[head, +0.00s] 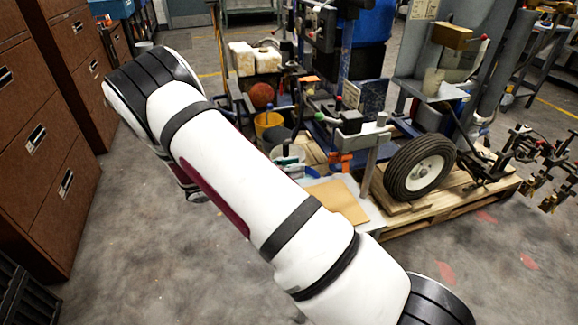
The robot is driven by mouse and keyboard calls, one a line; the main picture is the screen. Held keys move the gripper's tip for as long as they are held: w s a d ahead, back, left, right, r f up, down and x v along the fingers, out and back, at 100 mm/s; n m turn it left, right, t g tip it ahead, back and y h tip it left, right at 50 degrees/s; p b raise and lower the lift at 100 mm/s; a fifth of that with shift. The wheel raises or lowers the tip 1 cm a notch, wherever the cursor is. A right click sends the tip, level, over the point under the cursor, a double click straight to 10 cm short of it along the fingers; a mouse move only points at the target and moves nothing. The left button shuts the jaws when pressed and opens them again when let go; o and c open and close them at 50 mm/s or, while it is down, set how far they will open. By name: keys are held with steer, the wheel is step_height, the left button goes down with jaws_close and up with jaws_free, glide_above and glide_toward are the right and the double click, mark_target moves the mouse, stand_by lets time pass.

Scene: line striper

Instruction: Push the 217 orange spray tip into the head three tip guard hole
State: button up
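The line striper (352,125) stands on a wooden pallet at centre right, with a black tyre and white hub (420,167) facing me. A dark bar with several brass-coloured heads (541,160) sticks out at the far right; I cannot tell which is head three or see its tip guard hole. An orange part (340,161) shows low on the machine, but I cannot tell that it is the 217 spray tip. My white arm crosses the view from lower right to upper left. My gripper is not in view, so its hold is hidden.
Brown drawer cabinets (52,165) line the left side. The wooden pallet (450,207) has an edge near the machine's front. A flat tan board (338,201) lies beside my arm. A yellow bucket (267,124) stands behind. The grey floor at lower right is clear.

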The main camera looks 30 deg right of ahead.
mark_target(329, 158)
steer(key=shift+p+x, duration=0.85)
steer(key=shift+x, duration=4.1)
jaws_close()
